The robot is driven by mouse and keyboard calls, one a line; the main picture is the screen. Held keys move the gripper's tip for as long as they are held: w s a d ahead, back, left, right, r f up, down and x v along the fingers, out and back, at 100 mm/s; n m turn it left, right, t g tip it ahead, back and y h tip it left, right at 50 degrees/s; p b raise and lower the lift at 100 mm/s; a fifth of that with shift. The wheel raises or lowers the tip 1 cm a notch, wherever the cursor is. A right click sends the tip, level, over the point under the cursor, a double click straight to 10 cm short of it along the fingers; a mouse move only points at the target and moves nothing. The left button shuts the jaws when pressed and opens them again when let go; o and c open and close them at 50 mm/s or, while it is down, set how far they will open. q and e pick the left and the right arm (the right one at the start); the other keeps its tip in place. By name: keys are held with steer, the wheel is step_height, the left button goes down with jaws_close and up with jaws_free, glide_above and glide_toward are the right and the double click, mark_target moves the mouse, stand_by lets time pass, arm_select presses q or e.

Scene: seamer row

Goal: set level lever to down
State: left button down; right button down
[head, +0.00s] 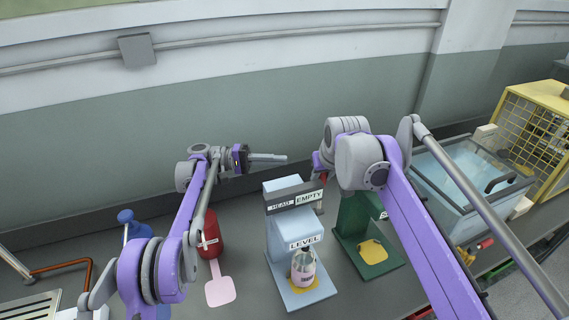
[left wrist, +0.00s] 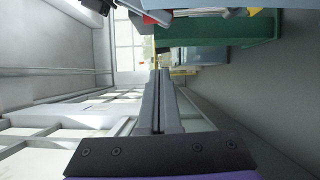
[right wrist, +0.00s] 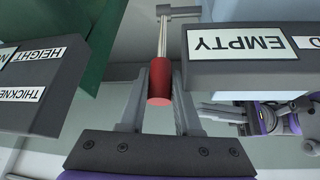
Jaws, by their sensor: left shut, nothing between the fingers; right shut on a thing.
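The level lever shows in the right wrist view as a red grip (right wrist: 160,82) on a thin metal rod, ending at a grey crosspiece. It stands beside the EMPTY plate of the light blue seamer (head: 284,238), which also carries HEAD and LEVEL labels. My right gripper (right wrist: 160,95) is around the red grip and shut on it. In the head view my right arm hides most of the lever, so its up or down setting is unclear. My left gripper (head: 284,158) is shut and empty, behind the seamer near the wall; its fingers touch in the left wrist view (left wrist: 158,80).
A pink-labelled bottle (head: 303,269) stands on the seamer's base. A green machine (head: 352,222) is close on the right, with a glass-lidded tank (head: 460,175) and yellow cage (head: 535,125) beyond. A red canister (head: 210,236) and blue object (head: 130,225) stand left.

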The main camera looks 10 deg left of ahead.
arm_select(q)
steer(key=s+d, duration=0.2)
steer(key=d, duration=0.7)
steer(key=shift+s+d+r, duration=0.15)
steer(key=shift+s+d, duration=0.1)
